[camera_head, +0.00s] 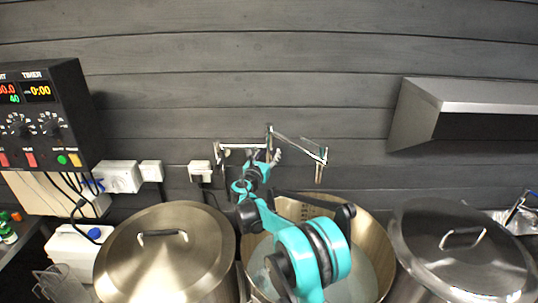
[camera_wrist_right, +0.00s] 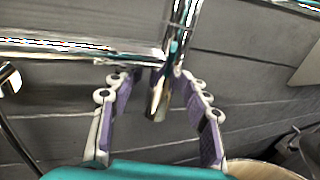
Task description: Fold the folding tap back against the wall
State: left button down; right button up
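The folding tap (camera_head: 297,143) is a chrome pipe on the dark plank wall above the middle kettle. Its jointed arm reaches right and ends in a short downward spout. My right gripper (camera_head: 262,162) is up at the chrome pipework, left of that spout. In the right wrist view the gripper (camera_wrist_right: 157,85) is open, its two purple-padded fingers apart. A chrome upright pipe (camera_wrist_right: 178,40) with a downward end shows in the gap between them. A horizontal chrome pipe (camera_wrist_right: 75,50) runs in from the left. I cannot tell whether either finger touches metal. My left gripper is not in view.
An open steel kettle (camera_head: 373,236) stands below my right arm. Lidded kettles stand left (camera_head: 190,255) and right (camera_head: 470,265). A control box (camera_head: 45,112) and sockets (camera_head: 120,176) are at left. A grey hood (camera_head: 450,105) juts out at upper right.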

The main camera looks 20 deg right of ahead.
jog(key=shift+s, duration=0.1)
jog(key=v, duration=1.2)
